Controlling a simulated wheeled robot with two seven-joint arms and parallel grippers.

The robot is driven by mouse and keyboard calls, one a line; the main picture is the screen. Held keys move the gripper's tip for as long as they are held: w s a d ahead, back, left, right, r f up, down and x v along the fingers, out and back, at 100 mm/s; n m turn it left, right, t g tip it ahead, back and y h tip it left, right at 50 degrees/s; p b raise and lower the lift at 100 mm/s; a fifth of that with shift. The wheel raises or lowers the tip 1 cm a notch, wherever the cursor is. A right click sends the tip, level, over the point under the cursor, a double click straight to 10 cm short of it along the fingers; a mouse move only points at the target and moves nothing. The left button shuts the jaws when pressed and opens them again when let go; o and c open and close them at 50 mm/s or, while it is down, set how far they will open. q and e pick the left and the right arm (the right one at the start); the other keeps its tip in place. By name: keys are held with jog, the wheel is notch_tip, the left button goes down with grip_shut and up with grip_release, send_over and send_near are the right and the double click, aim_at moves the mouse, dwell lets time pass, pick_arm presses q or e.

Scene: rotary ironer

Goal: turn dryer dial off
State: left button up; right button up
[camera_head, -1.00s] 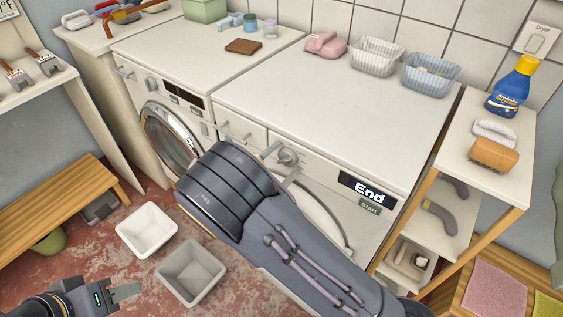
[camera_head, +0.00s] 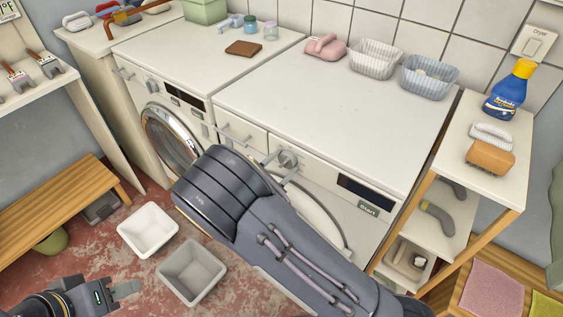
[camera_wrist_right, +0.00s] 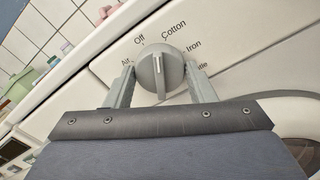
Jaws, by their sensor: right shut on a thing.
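The dryer dial (camera_head: 288,157) is a round grey knob on the front panel of the right-hand machine. In the right wrist view the dial (camera_wrist_right: 160,70) sits between the fingers of my right gripper (camera_wrist_right: 160,74), which is shut on it. Its pale pointer mark faces up, roughly between the printed "Off" (camera_wrist_right: 139,40) and "Cotton" (camera_wrist_right: 173,29); the exact setting is hard to tell. The dryer display (camera_head: 365,192) is dark, above the Start button (camera_head: 369,209). My left gripper (camera_head: 125,289) is at the lower left, away from the machines; its finger gap is unclear.
A washer (camera_head: 165,95) stands left of the dryer. Two bins (camera_head: 148,229) (camera_head: 192,271) are on the floor. A shelf (camera_head: 484,186) stands close on the right.

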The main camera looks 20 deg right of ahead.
jog(key=n+p, duration=0.2)
jog(key=n, duration=0.3)
jog(key=shift+n+p, duration=0.3)
jog(key=shift+n, duration=0.1)
dwell(0.3)
jog(key=o, duration=1)
jog(key=shift+c, duration=0.2)
jog(key=b+v, duration=0.1)
jog(key=v, duration=0.6)
jog(key=shift+s+a, duration=0.25)
jog(key=shift+a, duration=0.1)
